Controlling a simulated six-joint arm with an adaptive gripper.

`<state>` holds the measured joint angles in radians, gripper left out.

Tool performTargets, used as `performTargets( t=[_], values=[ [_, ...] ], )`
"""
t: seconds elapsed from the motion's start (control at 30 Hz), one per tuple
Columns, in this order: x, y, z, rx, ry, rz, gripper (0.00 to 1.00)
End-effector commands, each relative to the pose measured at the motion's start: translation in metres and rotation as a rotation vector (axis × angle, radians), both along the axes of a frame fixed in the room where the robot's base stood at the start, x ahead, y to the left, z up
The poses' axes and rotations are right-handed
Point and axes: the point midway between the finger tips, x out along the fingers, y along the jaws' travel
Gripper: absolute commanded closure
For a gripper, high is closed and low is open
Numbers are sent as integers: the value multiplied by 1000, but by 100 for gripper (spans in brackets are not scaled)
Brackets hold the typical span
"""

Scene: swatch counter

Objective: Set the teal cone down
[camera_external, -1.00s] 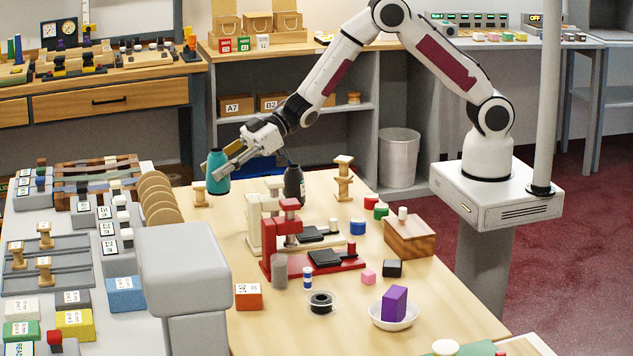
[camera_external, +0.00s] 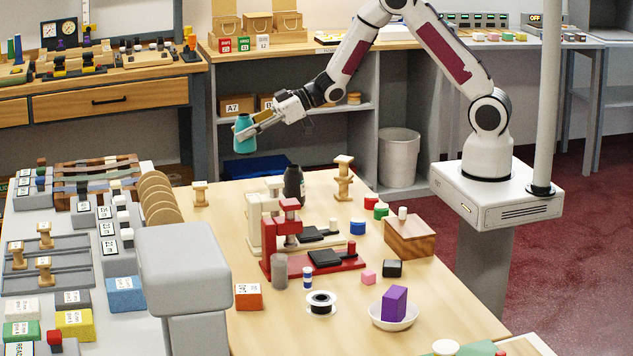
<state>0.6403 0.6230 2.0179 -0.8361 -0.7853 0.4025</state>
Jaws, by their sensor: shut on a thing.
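The teal cone (camera_external: 244,138) shows as a teal, bottle-like body with a dark top. My gripper (camera_external: 257,130) is shut on it from the right side. It is held in the air above the far left part of the wooden table (camera_external: 225,215), slightly tilted, with clear space under it. The gripper's fingers partly cover its right side.
A wooden spool (camera_external: 200,194) stands at the table's far left, near tan discs (camera_external: 158,198). A dark bottle (camera_external: 294,184) and a red press (camera_external: 290,240) stand nearer the middle. Bare tabletop lies between the spool and the bottle.

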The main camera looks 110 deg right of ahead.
Motion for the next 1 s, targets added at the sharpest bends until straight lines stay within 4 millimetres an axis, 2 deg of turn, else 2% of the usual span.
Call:
performTargets(
  t=[0.07,0.17,0.67,0.87,1.0],
  values=[
    [-11,-3,-1,2,0,-1,89],
    [-16,6,-4,3,-1,18,89],
    [-15,11,-4,-5,-10,35,89],
    [-15,11,-16,-2,-9,34,89],
    [-15,11,-32,-2,-8,34,89]
  ],
)
